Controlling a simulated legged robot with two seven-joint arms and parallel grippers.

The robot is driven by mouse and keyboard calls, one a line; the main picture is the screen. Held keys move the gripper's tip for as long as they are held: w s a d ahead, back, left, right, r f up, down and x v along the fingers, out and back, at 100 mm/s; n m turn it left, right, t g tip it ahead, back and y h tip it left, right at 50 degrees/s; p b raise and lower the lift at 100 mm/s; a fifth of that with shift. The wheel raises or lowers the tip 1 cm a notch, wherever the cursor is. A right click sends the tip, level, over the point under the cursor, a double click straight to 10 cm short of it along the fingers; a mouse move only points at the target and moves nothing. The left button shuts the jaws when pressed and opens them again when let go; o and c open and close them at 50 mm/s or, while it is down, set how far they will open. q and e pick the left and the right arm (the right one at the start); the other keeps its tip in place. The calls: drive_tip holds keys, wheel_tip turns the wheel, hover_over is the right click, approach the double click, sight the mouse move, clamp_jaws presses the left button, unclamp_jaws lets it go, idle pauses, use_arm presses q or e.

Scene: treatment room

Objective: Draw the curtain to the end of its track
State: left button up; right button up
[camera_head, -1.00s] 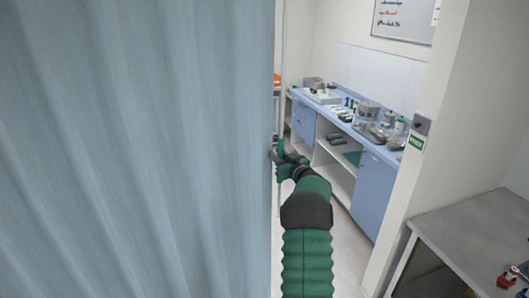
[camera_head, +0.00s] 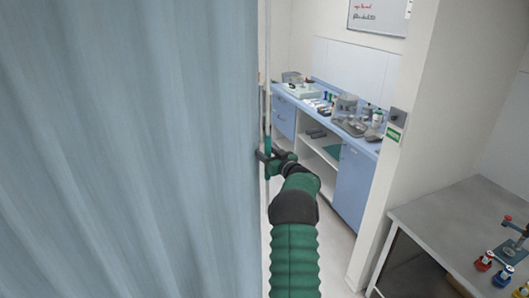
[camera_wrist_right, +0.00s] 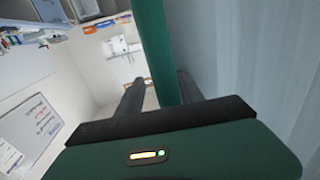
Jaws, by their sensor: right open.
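The light blue curtain (camera_head: 120,150) hangs in folds and fills the left half of the head view. It also shows at the right of the right wrist view (camera_wrist_right: 255,50). A thin pale rod (camera_head: 268,50) with a green grip (camera_head: 267,135) hangs upright along the curtain's right edge. My right gripper (camera_head: 265,158) is at this grip. In the right wrist view its two dark fingers (camera_wrist_right: 160,88) are apart, with the green grip (camera_wrist_right: 155,45) passing between them. I cannot tell whether either finger touches it. My left gripper and the curtain's track are out of view.
A blue-topped counter (camera_head: 340,135) with several items stands beyond the curtain edge. A wall end (camera_head: 385,170) with a green sign is at right. A grey table (camera_head: 440,222) with small coloured items stands at lower right. Some floor (camera_head: 337,240) is clear between.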

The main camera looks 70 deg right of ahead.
drive_tip(key=b+v, duration=0.4)
drive_tip(key=v, duration=1.2)
drive_tip(key=shift+s+a+b, duration=0.15)
drive_tip(key=shift+s+b, duration=0.15)
drive_tip(key=shift+s, duration=0.05)
